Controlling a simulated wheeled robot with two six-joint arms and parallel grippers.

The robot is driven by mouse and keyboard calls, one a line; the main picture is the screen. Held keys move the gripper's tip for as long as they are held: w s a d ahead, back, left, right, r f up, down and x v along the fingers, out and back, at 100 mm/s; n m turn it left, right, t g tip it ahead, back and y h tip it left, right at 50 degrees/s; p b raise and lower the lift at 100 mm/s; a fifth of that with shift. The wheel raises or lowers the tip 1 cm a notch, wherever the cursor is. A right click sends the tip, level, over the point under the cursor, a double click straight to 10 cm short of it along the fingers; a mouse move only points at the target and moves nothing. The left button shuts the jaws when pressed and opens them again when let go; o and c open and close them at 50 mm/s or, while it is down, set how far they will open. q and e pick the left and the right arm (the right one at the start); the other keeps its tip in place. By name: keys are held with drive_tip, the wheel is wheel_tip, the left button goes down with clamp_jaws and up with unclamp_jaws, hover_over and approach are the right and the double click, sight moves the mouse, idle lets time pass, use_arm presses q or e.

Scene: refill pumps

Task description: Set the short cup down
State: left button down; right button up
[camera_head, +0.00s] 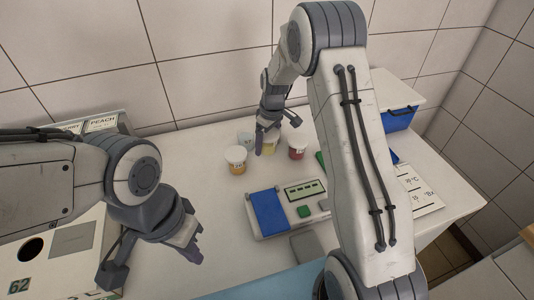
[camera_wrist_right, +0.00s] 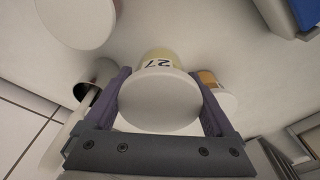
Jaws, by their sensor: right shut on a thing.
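A pale yellow cup with a white lid (camera_head: 269,148) is in the grasp of my right gripper (camera_head: 264,136) at the back of the table. In the right wrist view the same cup (camera_wrist_right: 158,100) sits between the two fingers and shows a label reading 27. Its base is hidden in that view, and I cannot tell whether it touches the table. An orange cup with a white lid (camera_head: 235,160) stands to its left, and a red cup (camera_head: 297,149) stands to its right. My left gripper (camera_head: 188,243) hangs empty at the left front; its opening is unclear.
A pale container (camera_head: 246,138) stands close behind the held cup. A device with a blue pad (camera_head: 268,212) and green display lies in front. Bare table lies left of the device.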

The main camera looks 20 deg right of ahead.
sight(267, 162)
wheel_tip(267, 162, down, 5)
drive_tip(key=shift+p, duration=0.5)
drive_tip(key=shift+f, duration=0.2)
